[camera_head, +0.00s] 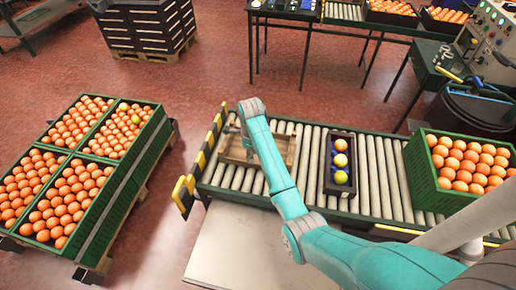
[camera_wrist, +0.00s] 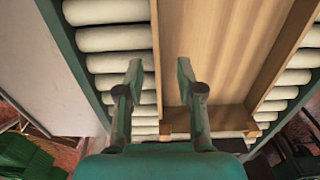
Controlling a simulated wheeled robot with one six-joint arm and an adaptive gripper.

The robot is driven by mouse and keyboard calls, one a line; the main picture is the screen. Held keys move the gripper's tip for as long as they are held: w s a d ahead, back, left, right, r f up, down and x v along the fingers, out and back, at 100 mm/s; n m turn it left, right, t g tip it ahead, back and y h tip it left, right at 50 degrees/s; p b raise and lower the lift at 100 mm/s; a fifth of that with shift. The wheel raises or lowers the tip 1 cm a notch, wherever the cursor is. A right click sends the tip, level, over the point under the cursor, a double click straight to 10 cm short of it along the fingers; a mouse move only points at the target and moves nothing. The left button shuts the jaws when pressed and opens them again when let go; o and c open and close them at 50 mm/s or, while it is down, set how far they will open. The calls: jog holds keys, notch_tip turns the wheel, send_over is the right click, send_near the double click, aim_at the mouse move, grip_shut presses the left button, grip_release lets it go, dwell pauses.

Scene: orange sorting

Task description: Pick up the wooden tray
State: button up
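The wooden tray (camera_head: 234,153) is a shallow, open, light brown box lying on the roller conveyor near its left end. It looks empty, though my arm hides part of it in the head view. In the wrist view the tray (camera_wrist: 222,50) fills the right of centre, with rollers showing on both sides. My gripper (camera_wrist: 158,72) is open, its two fingers apart. The tray's left wall lies between the fingers in the picture, one finger over the rollers and one over the tray floor. I cannot tell how high the fingertips are, and I see no clear contact.
A dark narrow box (camera_head: 340,188) with several round fruits stands right of the tray on the conveyor (camera_head: 375,178). A green crate of oranges (camera_head: 428,189) is at the right end. Green orange crates (camera_head: 118,188) stand on a pallet at left. Yellow-black guards (camera_head: 184,190) edge the conveyor.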

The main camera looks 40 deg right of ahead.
jog(key=shift+s+a+f, duration=0.1)
jog(key=shift+f, duration=1.3)
jog(key=shift+s+a+f, duration=0.1)
jog(key=shift+f, duration=1.3)
grip_shut()
